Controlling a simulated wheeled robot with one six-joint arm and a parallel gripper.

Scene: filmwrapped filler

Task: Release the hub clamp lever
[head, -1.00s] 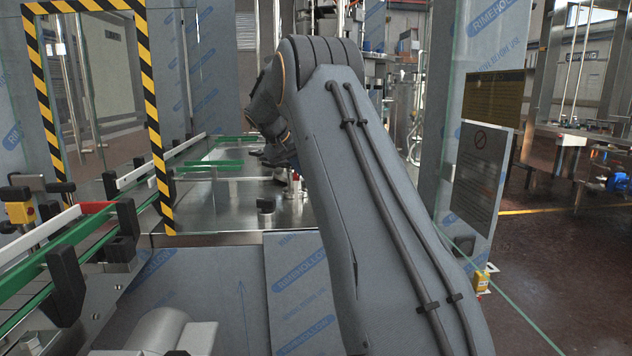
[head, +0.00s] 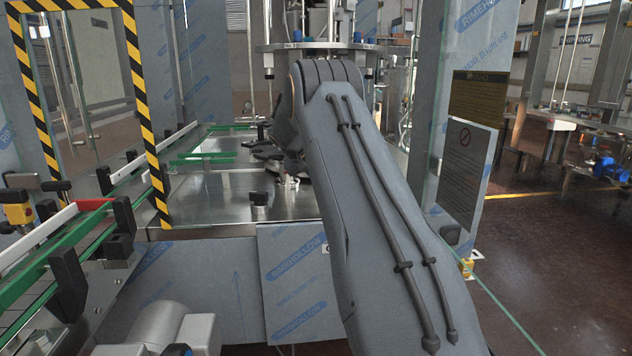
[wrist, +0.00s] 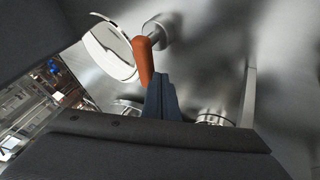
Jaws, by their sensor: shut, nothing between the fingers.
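An orange lever (wrist: 145,62) shows in the wrist view, its upper end beside a round metal hub (wrist: 163,30). My gripper (wrist: 160,82) is shut and empty, its dark blue fingers pointing up from the bottom of the wrist view. The fingertips are just below the lever's lower end and overlap it in the picture. I cannot tell whether they touch. In the head view my arm hides the lever and most of the area around it.
A shiny metal disc (wrist: 108,48) stands left of the lever, and a metal fitting (wrist: 215,117) lies to its right. A steel machine table (head: 225,195) stands ahead, with a striped frame (head: 147,110) and a green-railed conveyor (head: 85,225) at left. A clear panel (head: 465,170) is at right.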

